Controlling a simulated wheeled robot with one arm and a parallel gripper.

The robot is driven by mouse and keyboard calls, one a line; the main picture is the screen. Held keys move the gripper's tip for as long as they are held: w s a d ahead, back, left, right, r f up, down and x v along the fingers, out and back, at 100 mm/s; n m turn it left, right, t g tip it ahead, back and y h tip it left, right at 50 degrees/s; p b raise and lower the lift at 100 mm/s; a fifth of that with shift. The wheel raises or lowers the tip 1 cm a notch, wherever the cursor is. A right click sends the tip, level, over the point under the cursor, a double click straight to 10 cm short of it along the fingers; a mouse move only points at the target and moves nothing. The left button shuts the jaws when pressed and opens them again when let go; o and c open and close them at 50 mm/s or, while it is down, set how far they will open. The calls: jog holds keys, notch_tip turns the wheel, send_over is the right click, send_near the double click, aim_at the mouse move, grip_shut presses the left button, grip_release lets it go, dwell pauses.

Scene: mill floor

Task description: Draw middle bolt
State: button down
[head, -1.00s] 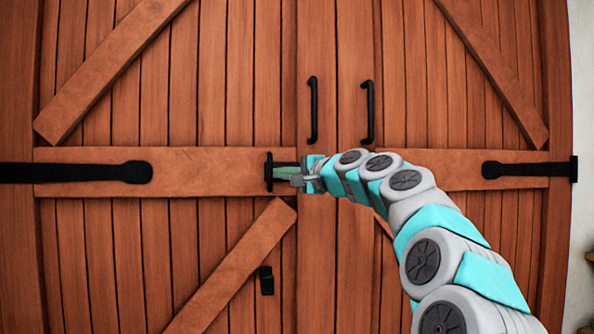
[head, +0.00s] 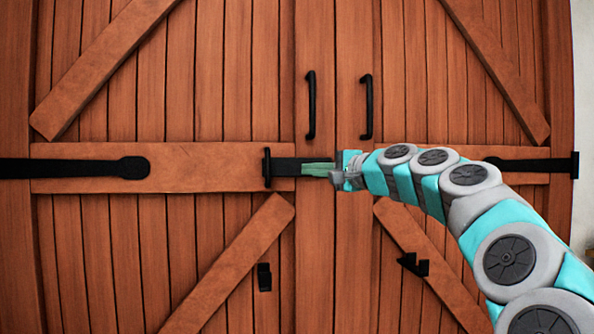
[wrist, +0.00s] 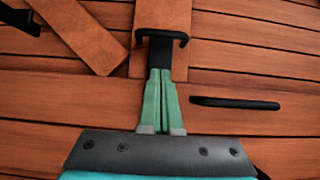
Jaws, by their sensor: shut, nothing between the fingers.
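The middle bolt (head: 290,167) is a flat black bar at mid-height on the wooden double door. It runs level to the right from an upright black bracket (head: 267,167) on the left leaf's cross board. My gripper (head: 318,169) has green fingers pointing left along the bar, in front of its right part. In the wrist view the two fingers (wrist: 161,98) lie side by side, shut with nothing between them. Their tips reach the black bar (wrist: 160,52), below the bracket (wrist: 160,35). Whether they touch it I cannot tell. The bar's right end is hidden behind my gripper.
Two black upright handles, left (head: 311,105) and right (head: 366,107), stand above my gripper near the door's centre seam. Below are a small black catch (head: 264,277) on the left leaf and a black latch piece (head: 413,265) on the right. Long black strap hinges (head: 75,169) flank the door.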

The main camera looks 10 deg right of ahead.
jog(key=shift+v, duration=2.5)
jog(key=shift+a, duration=0.1)
jog(key=s+a+f+n+g+h, duration=0.1)
jog(key=s+a+f+n+g, duration=0.15)
jog(key=s+a+f, duration=0.4)
jog(key=s+a+f+n+g+h, duration=0.1)
jog(key=s+a+f+n+g, duration=0.2)
jog(key=f, duration=0.6)
jog(key=s+a+f+n+g+h, duration=0.1)
jog(key=s+a+f+n+g, duration=0.15)
jog(key=s+a+f, duration=0.35)
jog(key=s+d+f+n+g+h, duration=0.1)
jog(key=s+d+f+g+h, duration=0.1)
jog(key=s+f, duration=0.7)
jog(key=s+d+f+n+g+h+p, duration=0.1)
jog(key=s+d+f+g+h, duration=0.1)
jog(key=s+d+f+g, duration=0.2)
jog(key=s+d+f+n+g+h+p, duration=0.1)
jog(key=s+d+f, duration=0.4)
jog(key=s+f, duration=0.8)
jog(key=s+g+h, duration=0.1)
jog(key=s+h, duration=0.1)
jog(key=shift+s+d+f+g, duration=0.3)
jog(key=shift+s+d+g, duration=0.1)
